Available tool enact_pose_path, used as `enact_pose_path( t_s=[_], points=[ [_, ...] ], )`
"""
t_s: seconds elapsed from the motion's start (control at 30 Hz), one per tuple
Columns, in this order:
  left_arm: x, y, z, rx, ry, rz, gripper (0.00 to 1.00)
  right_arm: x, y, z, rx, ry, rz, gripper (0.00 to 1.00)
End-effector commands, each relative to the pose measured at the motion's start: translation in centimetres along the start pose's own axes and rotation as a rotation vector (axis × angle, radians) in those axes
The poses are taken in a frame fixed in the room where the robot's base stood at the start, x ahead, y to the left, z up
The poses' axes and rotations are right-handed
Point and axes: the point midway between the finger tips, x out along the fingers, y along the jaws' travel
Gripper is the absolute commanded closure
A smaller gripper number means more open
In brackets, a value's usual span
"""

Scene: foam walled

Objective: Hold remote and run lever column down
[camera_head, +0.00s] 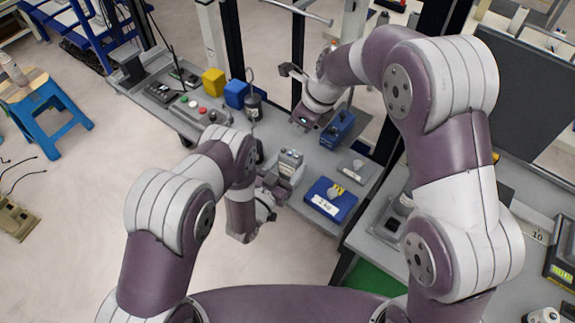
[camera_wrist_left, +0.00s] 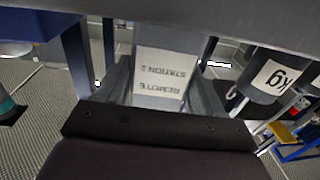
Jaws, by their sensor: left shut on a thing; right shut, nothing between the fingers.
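The remote (camera_head: 290,161) is a small grey box in the middle of the head view, over the bench. My left gripper (camera_head: 273,187) is shut on it. In the left wrist view the remote (camera_wrist_left: 163,76) is between the fingers, its white label upside down and reading "REMOTE STATION 2". My right gripper (camera_head: 304,118) is shut and empty above the bench, left of a blue device (camera_head: 338,127). I cannot tell for certain which upright is the lever column, or whether my right gripper touches anything; its fingertips are small and partly hidden.
The grey bench holds a button panel (camera_head: 202,109), a yellow box (camera_head: 214,82), a blue box (camera_head: 236,93), a dark weight (camera_head: 253,107) and a blue tray (camera_head: 317,203) with a label. A blue stool (camera_head: 50,122) stands left. Open floor lies left of the bench.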

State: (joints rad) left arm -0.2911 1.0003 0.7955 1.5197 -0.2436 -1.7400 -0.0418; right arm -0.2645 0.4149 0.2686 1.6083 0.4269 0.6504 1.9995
Motion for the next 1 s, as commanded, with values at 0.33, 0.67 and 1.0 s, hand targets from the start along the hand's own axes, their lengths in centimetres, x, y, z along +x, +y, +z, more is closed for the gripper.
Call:
enact_pose_path(
  t_s=[0.33,0.67,1.0],
  points=[
    [0.0,0.0,0.0,0.000,-0.001,0.000,0.67,0.0,0.0,0.0,0.000,0.000,0.000,1.00],
    [0.0,0.0,0.0,0.000,-0.001,0.000,0.67,0.0,0.0,0.0,0.000,0.000,0.000,1.00],
    [0.0,0.0,0.1,0.000,-0.002,0.000,0.67,-0.9,2.2,1.2,0.033,-0.051,0.019,1.00]
  ],
)
